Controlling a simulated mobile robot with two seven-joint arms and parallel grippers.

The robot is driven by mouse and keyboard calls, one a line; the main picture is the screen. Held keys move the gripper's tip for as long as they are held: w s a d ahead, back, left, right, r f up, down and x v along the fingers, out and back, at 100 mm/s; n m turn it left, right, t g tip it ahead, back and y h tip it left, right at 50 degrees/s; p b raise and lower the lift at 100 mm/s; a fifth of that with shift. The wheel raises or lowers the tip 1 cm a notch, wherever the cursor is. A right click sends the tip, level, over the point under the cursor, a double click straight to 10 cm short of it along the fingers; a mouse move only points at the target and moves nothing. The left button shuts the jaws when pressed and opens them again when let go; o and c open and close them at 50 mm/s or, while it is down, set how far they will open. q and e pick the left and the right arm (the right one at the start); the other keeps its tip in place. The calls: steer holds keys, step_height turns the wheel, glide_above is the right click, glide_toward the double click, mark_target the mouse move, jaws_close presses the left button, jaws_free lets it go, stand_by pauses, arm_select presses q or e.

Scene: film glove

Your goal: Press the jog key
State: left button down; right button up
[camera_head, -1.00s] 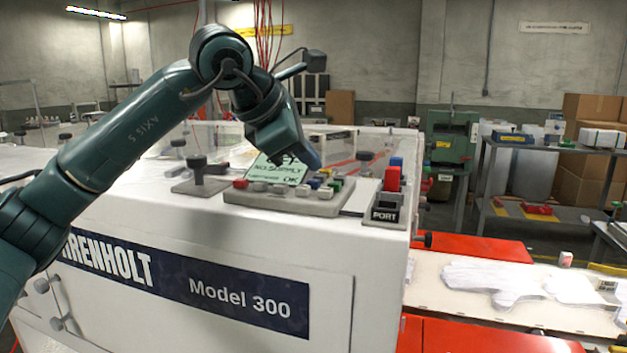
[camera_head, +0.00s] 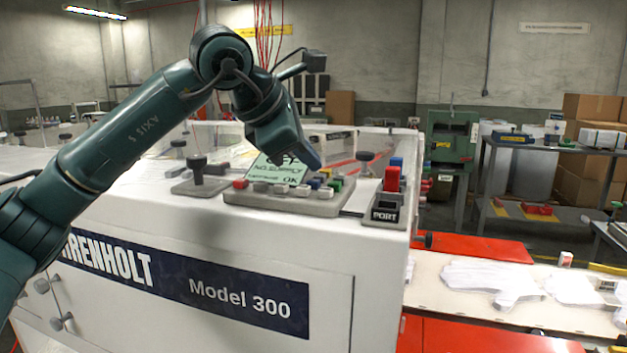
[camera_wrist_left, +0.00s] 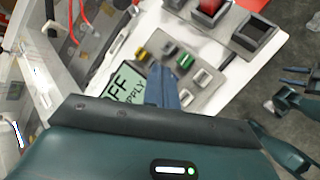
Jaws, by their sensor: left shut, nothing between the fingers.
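The key panel (camera_head: 330,208) lies on top of the white machine and carries red, grey, blue, yellow and green keys. I cannot read which one is the jog key. A green key (camera_head: 335,184) sits at the right end; it also shows in the left wrist view (camera_wrist_left: 185,61). My left gripper (camera_head: 312,166) is shut and empty, pointing down over the panel's right part. In the left wrist view its fingers (camera_wrist_left: 165,88) sit between display and keys; contact is unclear. They hide part of the panel.
A port block (camera_head: 385,213) with a red part stands right of the panel. A black knob (camera_head: 198,170) stands left of it. White gloves (camera_head: 490,278) lie on the table at right. Dark teal parts, perhaps my right gripper (camera_wrist_left: 298,77), show at the right of the wrist view.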

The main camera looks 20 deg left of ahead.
arm_select(q)
steer(key=shift+f, duration=0.15)
steer(key=shift+f+b, duration=0.3)
steer(key=shift+f+b, duration=0.4)
steer(key=shift+f, duration=0.05)
stand_by(0.8)
steer(key=shift+r+p, duration=0.75)
steer(key=shift+r, duration=0.15)
step_height(320, 180, up, 5)
steer(key=p, duration=0.4)
stand_by(0.4)
